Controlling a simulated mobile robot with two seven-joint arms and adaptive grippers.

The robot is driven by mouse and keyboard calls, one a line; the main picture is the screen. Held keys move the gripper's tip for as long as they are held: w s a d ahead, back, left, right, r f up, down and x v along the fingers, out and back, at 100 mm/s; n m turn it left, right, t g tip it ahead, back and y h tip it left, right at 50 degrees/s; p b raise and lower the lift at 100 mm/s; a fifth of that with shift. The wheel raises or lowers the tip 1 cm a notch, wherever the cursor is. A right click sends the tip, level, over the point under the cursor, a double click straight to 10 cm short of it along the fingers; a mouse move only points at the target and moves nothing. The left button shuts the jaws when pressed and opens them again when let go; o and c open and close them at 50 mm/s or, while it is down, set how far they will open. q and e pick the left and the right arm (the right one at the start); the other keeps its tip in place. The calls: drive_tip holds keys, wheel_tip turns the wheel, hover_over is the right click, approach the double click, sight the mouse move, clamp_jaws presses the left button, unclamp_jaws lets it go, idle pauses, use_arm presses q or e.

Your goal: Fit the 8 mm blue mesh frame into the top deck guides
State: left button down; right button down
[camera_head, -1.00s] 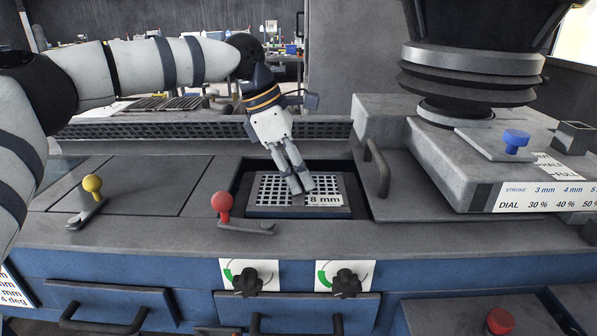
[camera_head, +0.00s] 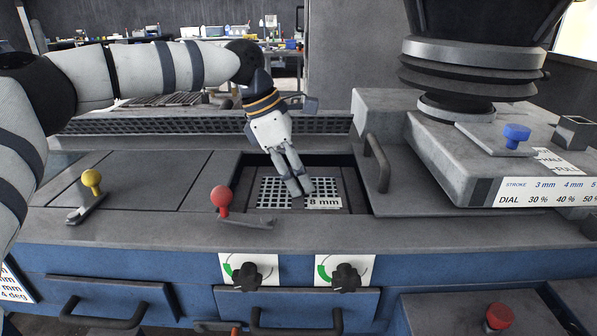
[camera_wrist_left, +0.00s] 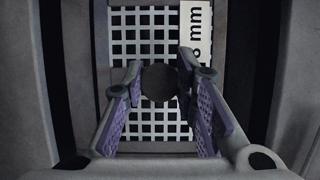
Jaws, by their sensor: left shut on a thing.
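The 8 mm mesh frame (camera_head: 268,188) lies down inside the rectangular opening (camera_head: 347,166) in the machine's top deck. Its white "8 mm" label (camera_head: 324,202) faces up at the near right corner. My left gripper (camera_head: 301,188) points down into the opening over the frame. In the left wrist view its fingers (camera_wrist_left: 160,78) are on either side of a dark round knob (camera_wrist_left: 158,84) at the middle of the mesh, shut on it. The guides cannot be made out in the dark gaps around the frame. My right gripper is not in view.
A red-knobbed lever (camera_head: 221,198) stands left of the opening and a yellow-knobbed lever (camera_head: 91,180) farther left. A dark handle (camera_head: 377,162) rises close on the right. The grey housing (camera_head: 430,160) with a blue knob (camera_head: 517,136) fills the right side.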

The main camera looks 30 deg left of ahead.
use_arm(q)
drive_tip(key=shift+f, duration=0.65)
drive_tip(key=c, duration=1.2)
unclamp_jaws()
drive_tip(key=v, duration=1.2)
drive_tip(key=shift+r, duration=0.1)
